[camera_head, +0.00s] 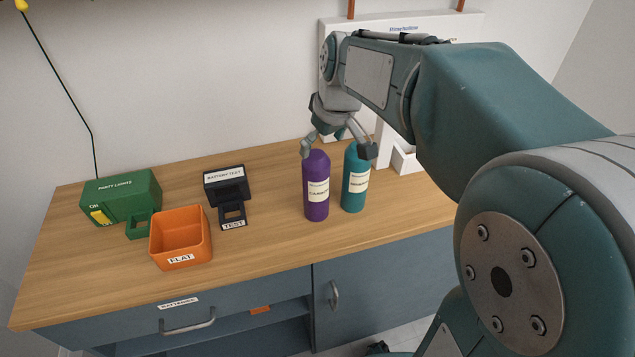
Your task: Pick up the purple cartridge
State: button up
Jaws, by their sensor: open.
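The purple cartridge (316,200) stands upright on the wooden counter, right of the middle. It is a bottle-shaped cylinder with a white label. My gripper (338,151) is open and points down just above and behind the cartridges. Its left finger is near the top of the purple cartridge, and its right finger is by the top of a teal cartridge. I cannot tell from this view whether either finger touches a cartridge. Nothing shows held between the fingers.
The teal cartridge (354,192) stands close on the right of the purple one. An orange FLAT bin (183,255), a black battery tester (226,186) and a green PARTY LIGHTS box (125,190) stand to the left. A white panel (440,27) is behind my arm. The front counter (262,250) is clear.

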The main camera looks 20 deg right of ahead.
aim_at(315, 154)
jog(key=shift+a+f, duration=0.2)
jog(key=shift+f, duration=0.15)
jog(key=x, duration=0.4)
jog(key=shift+a+f, duration=0.25)
jog(key=shift+a, duration=0.05)
jog(key=shift+w+d+f, duration=0.15)
jog(key=shift+d+f, duration=0.1)
jog(key=shift+f, duration=0.05)
jog(key=shift+a, duration=0.25)
jog(key=c, duration=1.1)
